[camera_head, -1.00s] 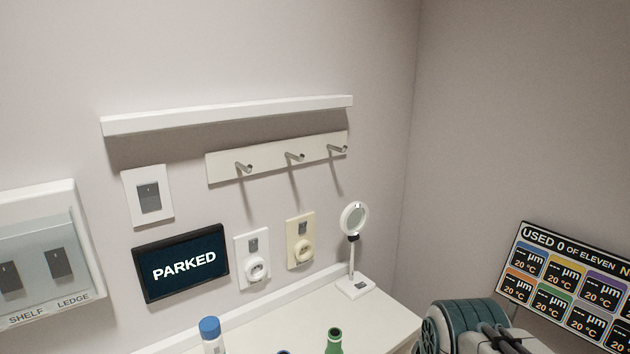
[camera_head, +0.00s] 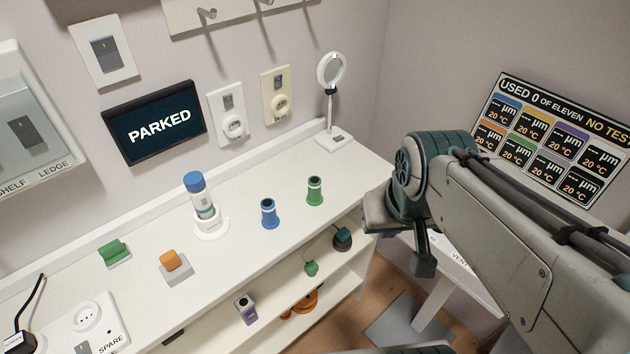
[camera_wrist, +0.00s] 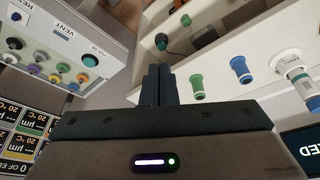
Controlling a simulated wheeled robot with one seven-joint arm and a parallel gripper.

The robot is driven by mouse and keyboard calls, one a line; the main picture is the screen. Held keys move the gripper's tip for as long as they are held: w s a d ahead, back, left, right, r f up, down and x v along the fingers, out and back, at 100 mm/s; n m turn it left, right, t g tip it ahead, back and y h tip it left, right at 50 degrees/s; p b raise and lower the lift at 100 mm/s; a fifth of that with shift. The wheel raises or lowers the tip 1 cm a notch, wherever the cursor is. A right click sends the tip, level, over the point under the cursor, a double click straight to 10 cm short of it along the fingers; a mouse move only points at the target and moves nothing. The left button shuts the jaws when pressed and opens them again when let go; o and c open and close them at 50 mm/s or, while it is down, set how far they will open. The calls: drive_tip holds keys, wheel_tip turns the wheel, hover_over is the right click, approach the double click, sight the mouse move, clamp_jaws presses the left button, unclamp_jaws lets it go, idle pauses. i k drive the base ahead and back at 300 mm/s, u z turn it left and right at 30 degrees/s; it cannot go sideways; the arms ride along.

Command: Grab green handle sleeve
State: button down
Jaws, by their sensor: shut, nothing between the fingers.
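A green hollow sleeve (camera_head: 314,191) stands upright on the white counter (camera_head: 262,243), right of a blue sleeve (camera_head: 269,213) of similar shape. The green sleeve also shows in the wrist view (camera_wrist: 197,86), with the blue one (camera_wrist: 240,69) to its right. My gripper (camera_wrist: 157,72) shows in the wrist view with its two dark fingers together and nothing between them. It is apart from the green sleeve, which lies to the right of the fingertips in that view. In the head view my arm reaches in from the right, its end to the right of the sleeve.
A blue-capped bottle (camera_head: 202,205), an orange block (camera_head: 171,262) and a green block (camera_head: 114,253) stand farther left on the counter. A round mirror on a stand (camera_head: 331,72) is behind. Lower shelves (camera_head: 330,285) hold several small items. A button panel (camera_wrist: 65,50) shows in the wrist view.

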sight(314, 198)
drive_tip(key=k, duration=0.5)
drive_tip(key=u, duration=0.9)
drive_tip(key=i, duration=0.75)
drive_tip(key=z, duration=0.9)
